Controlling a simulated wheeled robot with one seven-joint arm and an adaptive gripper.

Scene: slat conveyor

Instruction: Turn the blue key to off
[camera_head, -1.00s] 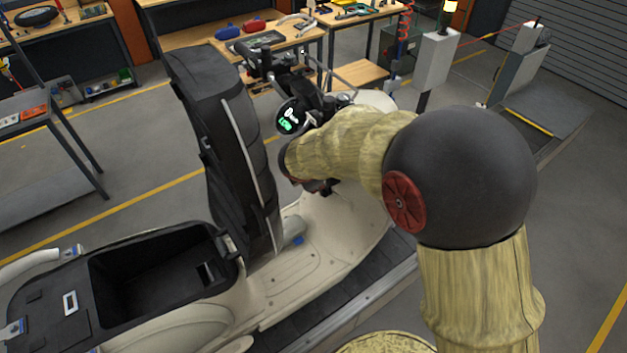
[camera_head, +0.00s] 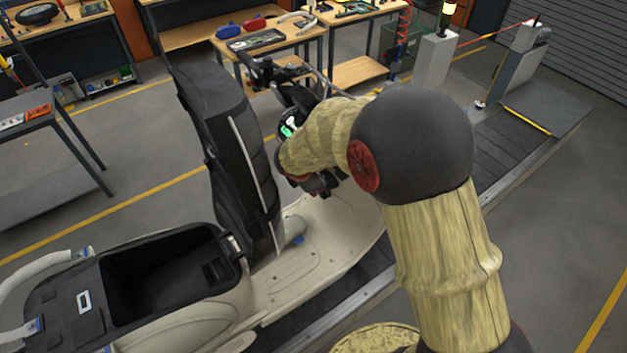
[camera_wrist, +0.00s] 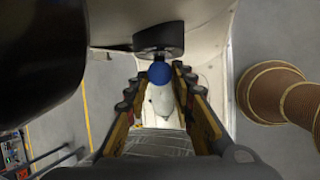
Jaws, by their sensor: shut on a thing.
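The blue key (camera_wrist: 159,72) shows as a round blue head below a dark round lock housing (camera_wrist: 158,38) in the wrist view. My gripper (camera_wrist: 157,78) is shut on it, with one finger on each side of the blue head. The key's angle and any off marking cannot be made out. In the head view, my gripper (camera_head: 322,186) is at the scooter's front, below the handlebar and its lit display (camera_head: 288,129). My forearm hides the lock and key there. The cream scooter (camera_head: 310,255) stands upright on the slat conveyor.
The scooter's raised black seat (camera_head: 212,95) stands just left of my gripper. An open storage bin (camera_head: 155,285) lies in the foreground. The conveyor (camera_head: 365,285) runs to the back right. Workbenches (camera_head: 275,38) stand behind. The floor at the right is clear.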

